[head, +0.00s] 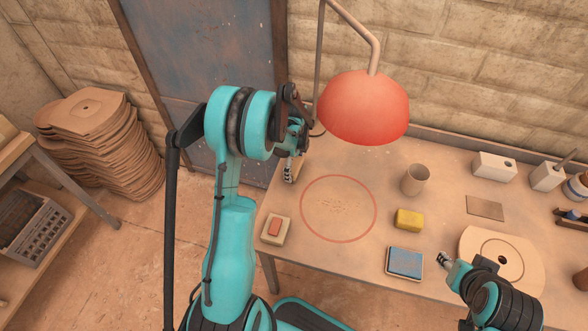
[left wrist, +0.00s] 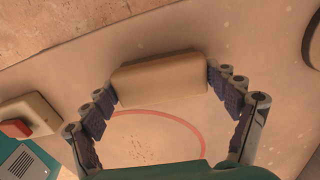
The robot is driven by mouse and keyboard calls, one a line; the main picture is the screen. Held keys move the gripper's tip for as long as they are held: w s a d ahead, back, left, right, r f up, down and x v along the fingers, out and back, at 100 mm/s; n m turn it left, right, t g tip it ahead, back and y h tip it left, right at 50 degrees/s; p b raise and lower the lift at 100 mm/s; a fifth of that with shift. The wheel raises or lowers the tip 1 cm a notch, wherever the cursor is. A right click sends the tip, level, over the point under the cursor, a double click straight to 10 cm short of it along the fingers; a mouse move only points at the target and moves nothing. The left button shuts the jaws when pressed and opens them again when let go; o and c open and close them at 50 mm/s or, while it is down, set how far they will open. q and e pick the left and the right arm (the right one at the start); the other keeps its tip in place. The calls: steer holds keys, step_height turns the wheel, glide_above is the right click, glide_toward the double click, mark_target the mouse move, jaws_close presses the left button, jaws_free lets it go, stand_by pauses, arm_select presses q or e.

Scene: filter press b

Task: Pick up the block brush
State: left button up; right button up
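A long cream block, which I take to be the block brush (left wrist: 160,78), lies on the table between the fingers of my left gripper (left wrist: 161,84) in the left wrist view. One fingertip is at each end of it, with almost no gap seen; whether they press on it I cannot tell. In the head view my left gripper (head: 290,168) points down at the table's back left corner, and the arm and fingers mostly hide the block. My right gripper (head: 444,259) is over the table's front right, by a round plate; its fingers are too small to judge.
A red lamp (head: 364,107) hangs close right of my left gripper. The table holds a cup (head: 415,180), a yellow sponge (head: 409,220), a blue pad (head: 405,262) and a cream block with a red top (head: 275,229). The area inside the red circle (head: 338,238) is clear.

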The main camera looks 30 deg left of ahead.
mark_target(294, 165)
arm_select(q)
steer(key=c, duration=0.3)
step_height(294, 165, up, 10)
steer(key=p, duration=0.3)
steer(key=o, duration=0.4)
steer(key=shift+c, duration=1.2)
